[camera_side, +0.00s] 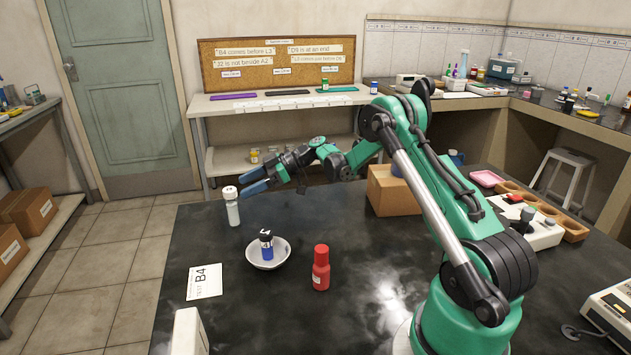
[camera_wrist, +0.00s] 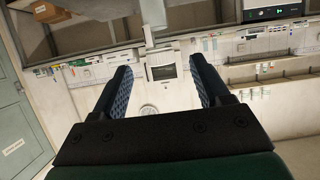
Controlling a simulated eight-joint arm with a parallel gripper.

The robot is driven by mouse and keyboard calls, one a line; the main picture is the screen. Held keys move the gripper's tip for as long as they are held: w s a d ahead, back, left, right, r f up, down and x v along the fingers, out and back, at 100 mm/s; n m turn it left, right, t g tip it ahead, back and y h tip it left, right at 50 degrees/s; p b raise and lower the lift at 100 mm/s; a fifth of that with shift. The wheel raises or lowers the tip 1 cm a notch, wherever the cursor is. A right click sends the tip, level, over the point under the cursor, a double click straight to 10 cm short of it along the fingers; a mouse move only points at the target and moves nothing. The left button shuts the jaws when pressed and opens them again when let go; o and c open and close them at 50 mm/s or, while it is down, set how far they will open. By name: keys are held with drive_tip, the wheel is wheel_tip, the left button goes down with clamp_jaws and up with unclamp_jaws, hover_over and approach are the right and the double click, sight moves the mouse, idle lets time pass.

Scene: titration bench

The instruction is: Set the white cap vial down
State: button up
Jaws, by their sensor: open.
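The white cap vial (camera_side: 233,212), with a pale grey-green body, stands upright on the dark bench near its far left edge. My gripper (camera_side: 248,182) is level with the white cap, at its right in the side view, with its blue fingers pointing left. The fingers are apart, and nothing shows clearly held between them in the side view. In the wrist view my gripper (camera_wrist: 160,80) shows its two blue textured pads spread wide, with only the room behind them. Whether a finger touches the cap cannot be told.
A white bowl (camera_side: 253,261) holds a blue vial (camera_side: 267,249). A red bottle (camera_side: 321,270) stands right of it. A card marked B4 (camera_side: 204,281) lies flat at the left. A cardboard box (camera_side: 393,193) stands at the back right. Bare bench (camera_side: 300,220) lies between.

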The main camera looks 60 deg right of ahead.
drive_tip(key=v, duration=0.4)
drive_tip(key=s+a+r+m+g+h, duration=0.2)
drive_tip(key=a+r+m, duration=0.1)
drive_tip(key=a, duration=0.3)
drive_tip(key=s+a+r+m+g+h, duration=0.2)
drive_tip(key=s+a+r+h, duration=0.1)
drive_tip(key=a, duration=0.3)
drive_tip(key=s+a+f+m+t+h, duration=0.1)
drive_tip(key=s+a+m+h, duration=0.3)
drive_tip(key=s, duration=0.6)
drive_tip(key=shift+s+a+t+h, duration=0.3)
drive_tip(key=shift+s+a, duration=0.1)
drive_tip(key=shift+a, duration=0.55)
